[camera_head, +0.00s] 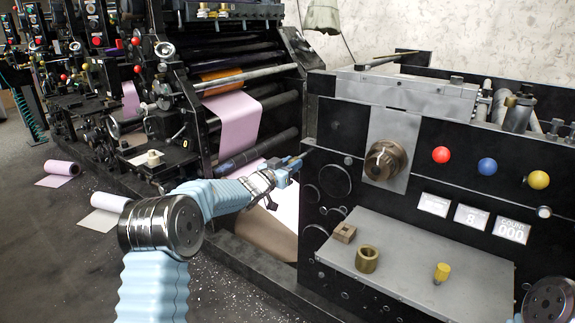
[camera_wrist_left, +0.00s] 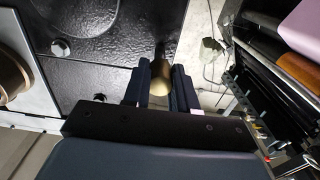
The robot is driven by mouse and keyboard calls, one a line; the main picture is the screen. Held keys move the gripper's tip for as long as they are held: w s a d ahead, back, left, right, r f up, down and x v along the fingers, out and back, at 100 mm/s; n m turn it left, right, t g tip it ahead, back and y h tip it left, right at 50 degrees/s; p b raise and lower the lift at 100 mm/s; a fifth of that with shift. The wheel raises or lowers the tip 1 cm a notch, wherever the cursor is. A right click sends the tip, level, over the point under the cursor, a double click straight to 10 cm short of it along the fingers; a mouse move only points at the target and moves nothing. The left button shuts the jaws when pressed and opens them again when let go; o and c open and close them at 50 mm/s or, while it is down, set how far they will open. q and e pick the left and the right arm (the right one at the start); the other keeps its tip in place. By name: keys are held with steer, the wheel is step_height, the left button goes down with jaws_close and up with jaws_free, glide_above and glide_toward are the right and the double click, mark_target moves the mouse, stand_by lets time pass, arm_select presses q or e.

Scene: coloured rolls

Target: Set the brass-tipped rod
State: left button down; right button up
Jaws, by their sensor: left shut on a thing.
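My left gripper (camera_head: 285,168) is shut on the brass-tipped rod (camera_wrist_left: 161,78) at the left edge of the black machine panel (camera_head: 400,170). In the left wrist view, the rod's rounded brass end shows between the two fingers of the left gripper (camera_wrist_left: 161,88), in front of the black panel. In the head view only a small brass-coloured bit of the rod (camera_head: 296,160) shows past the fingers. Most of the rod is hidden, and I cannot tell whether it touches the panel. My right gripper is not in view.
A grey shelf (camera_head: 400,286) holds a brass ring (camera_head: 367,260), a small brown block (camera_head: 343,233) and a yellow-topped peg (camera_head: 442,272). Red (camera_head: 441,154), blue (camera_head: 487,166) and yellow (camera_head: 538,180) knobs stick out of the panel. A press with pink paper (camera_head: 236,115) stands behind left.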

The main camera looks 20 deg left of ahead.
arm_select(q)
steer(key=shift+r, duration=0.15)
steer(key=c, duration=0.9)
jaws_free()
steer(key=shift+w+d, duration=0.1)
steer(key=shift+w, duration=0.05)
steer(key=b+v, duration=0.2)
steer(key=v, duration=1.1)
steer(key=shift+s+b, duration=0.35)
steer(key=shift+s, duration=0.05)
